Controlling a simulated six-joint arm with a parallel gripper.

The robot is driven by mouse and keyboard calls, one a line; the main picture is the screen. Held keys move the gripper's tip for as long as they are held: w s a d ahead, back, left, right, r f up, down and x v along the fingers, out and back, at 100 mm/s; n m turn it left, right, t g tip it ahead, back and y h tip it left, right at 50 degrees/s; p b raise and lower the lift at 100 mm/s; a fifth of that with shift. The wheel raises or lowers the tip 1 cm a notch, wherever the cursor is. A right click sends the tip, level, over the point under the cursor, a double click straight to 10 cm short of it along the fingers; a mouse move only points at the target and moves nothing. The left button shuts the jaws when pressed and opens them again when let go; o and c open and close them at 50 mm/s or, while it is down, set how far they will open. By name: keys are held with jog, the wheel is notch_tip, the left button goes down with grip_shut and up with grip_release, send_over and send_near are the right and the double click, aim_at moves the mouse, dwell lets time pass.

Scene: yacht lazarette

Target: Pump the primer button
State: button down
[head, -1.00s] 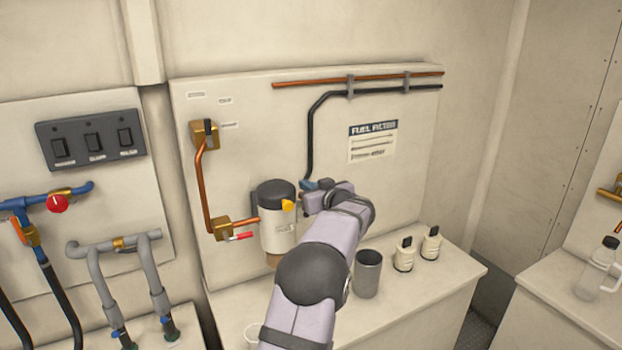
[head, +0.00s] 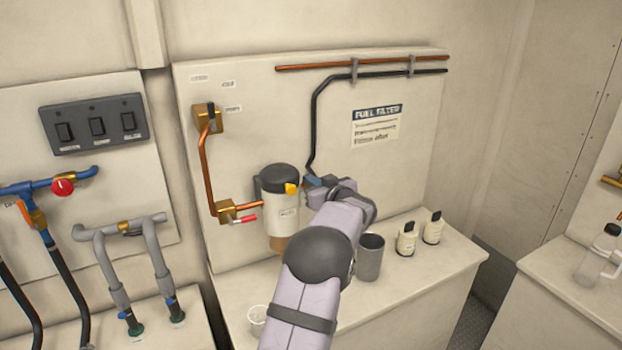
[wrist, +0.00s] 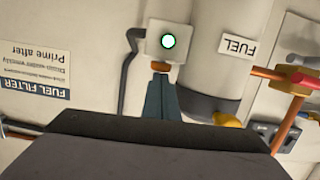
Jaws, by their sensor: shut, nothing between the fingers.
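The fuel filter (head: 281,212) is a white canister with a dark cap and a yellow knob, mounted on the panel; its label reads FUEL in the wrist view (wrist: 236,46). Beside it in the wrist view, which is upside down, is a small white housing (wrist: 154,40) with a lit green light. A short orange-brown stub (wrist: 160,66), apparently the primer button, sits between this housing and my fingertips. My gripper (wrist: 161,78) is shut and empty, its tips at the stub and seemingly touching it. In the head view my arm hides the housing and stub.
A grey cup (head: 369,258) and two small bottles (head: 407,238) stand on the bench right of my arm. A copper pipe with a red-handled valve (head: 243,218) lies left of the filter. A clear cup (head: 257,316) is at the bench front.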

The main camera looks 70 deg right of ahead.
jog(key=shift+f, duration=0.25)
notch_tip(320, 180, up, 5)
jog(key=p, duration=0.5)
jog(key=b+v, duration=0.4)
jog(key=v, duration=0.6)
jog(key=shift+f+b, duration=0.2)
jog(key=shift+b, duration=0.15)
